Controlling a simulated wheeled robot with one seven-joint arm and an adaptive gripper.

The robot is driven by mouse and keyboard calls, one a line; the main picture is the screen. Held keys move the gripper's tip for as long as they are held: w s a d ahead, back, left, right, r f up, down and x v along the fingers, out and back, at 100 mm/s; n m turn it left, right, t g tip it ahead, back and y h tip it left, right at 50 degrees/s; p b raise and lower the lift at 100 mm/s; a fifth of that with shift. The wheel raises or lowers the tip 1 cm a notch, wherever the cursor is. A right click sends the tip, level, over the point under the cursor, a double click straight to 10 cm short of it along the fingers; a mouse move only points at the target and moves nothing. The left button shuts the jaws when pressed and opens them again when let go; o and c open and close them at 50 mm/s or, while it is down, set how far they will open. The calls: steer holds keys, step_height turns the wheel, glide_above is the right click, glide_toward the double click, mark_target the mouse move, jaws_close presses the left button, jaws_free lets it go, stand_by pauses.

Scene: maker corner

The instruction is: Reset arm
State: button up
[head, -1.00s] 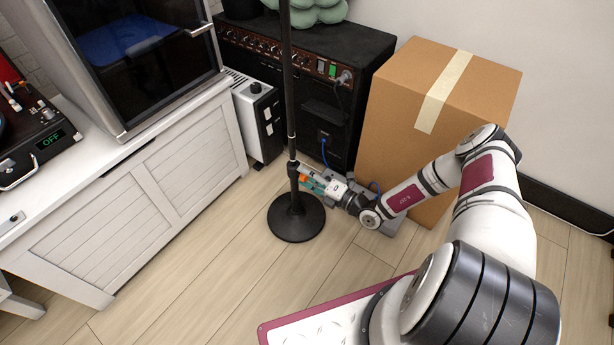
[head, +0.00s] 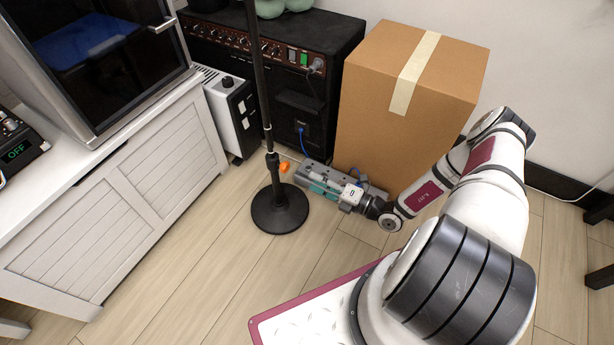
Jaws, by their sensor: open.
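My gripper (head: 318,188) is low near the floor, just right of the black stand pole and in front of the cardboard box. It is open, its fingers pointing left toward the pole. A grey power strip (head: 314,171) lies on the floor behind and partly under it. A small orange thing (head: 284,167) shows by the strip's left end, beyond the fingertips. My gripper hides part of the strip, and I cannot tell whether it touches it.
The stand's black pole (head: 261,95) rises from a round base (head: 280,208) close by. A cardboard box (head: 410,110) and a black amplifier (head: 285,75) stand behind. A white cabinet (head: 130,205) is at left. The floor (head: 205,270) in front is clear.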

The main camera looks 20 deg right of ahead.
steer(key=shift+s+d, duration=0.2)
steer(key=shift+s, duration=0.05)
stand_by(0.4)
